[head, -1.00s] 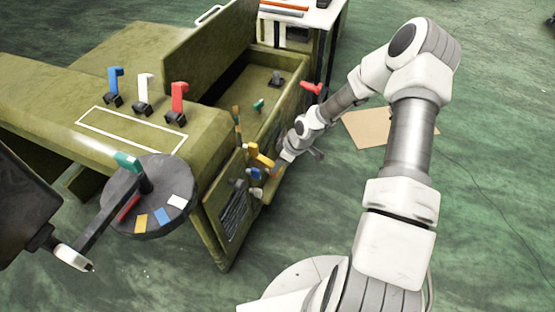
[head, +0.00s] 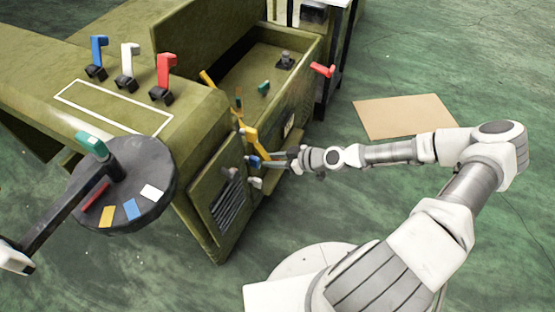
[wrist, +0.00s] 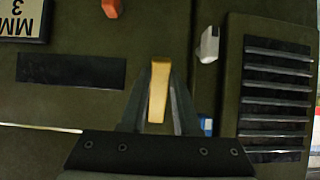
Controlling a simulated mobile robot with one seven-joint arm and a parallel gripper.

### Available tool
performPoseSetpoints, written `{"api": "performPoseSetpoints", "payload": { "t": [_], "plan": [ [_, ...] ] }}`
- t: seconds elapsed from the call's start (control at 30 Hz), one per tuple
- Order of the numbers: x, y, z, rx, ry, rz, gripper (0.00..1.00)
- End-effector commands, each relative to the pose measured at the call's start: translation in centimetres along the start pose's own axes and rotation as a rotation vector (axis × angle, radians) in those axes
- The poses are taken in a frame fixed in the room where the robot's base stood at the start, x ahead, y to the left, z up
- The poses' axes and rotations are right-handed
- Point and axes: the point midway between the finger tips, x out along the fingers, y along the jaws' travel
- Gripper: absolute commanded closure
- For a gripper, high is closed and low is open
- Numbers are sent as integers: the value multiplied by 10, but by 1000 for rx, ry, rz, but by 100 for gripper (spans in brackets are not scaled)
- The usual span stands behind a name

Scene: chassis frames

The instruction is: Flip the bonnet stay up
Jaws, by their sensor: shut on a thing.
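My gripper (head: 268,162) is at the front face of the olive vehicle body, among small coloured levers. In the wrist view its fingers (wrist: 158,100) are shut on a yellow bar (wrist: 158,85). In the head view a yellow lever (head: 250,138) stands just above the fingertips and a blue lever (head: 255,162) is right at them. I cannot tell for sure which yellow piece is the bonnet stay. The raised panel (head: 205,38) stands along the bay's far side.
A white lever (wrist: 208,45) and a slatted vent (wrist: 278,95) are right of the fingers. An orange lever end (wrist: 112,8) is above them. A red handle (head: 322,70) juts from the body's side. A dial pedestal (head: 130,185) stands at left.

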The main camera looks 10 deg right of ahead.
Motion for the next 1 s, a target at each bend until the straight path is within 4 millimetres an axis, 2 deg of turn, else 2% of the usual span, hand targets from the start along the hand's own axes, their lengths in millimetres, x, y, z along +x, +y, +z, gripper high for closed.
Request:
{"api": "performPoseSetpoints", "payload": {
  "t": [0.5, 0.53, 0.7, 1.0],
  "plan": [
    [4, 0, 0, -2, 20, 3, 100],
    [4, 0, 0, -2, 20, 3, 69],
    [4, -1, 0, -1, 19, 1, 40],
    [2, -1, 0, 0, 18, 0, 40]
  ]
}}
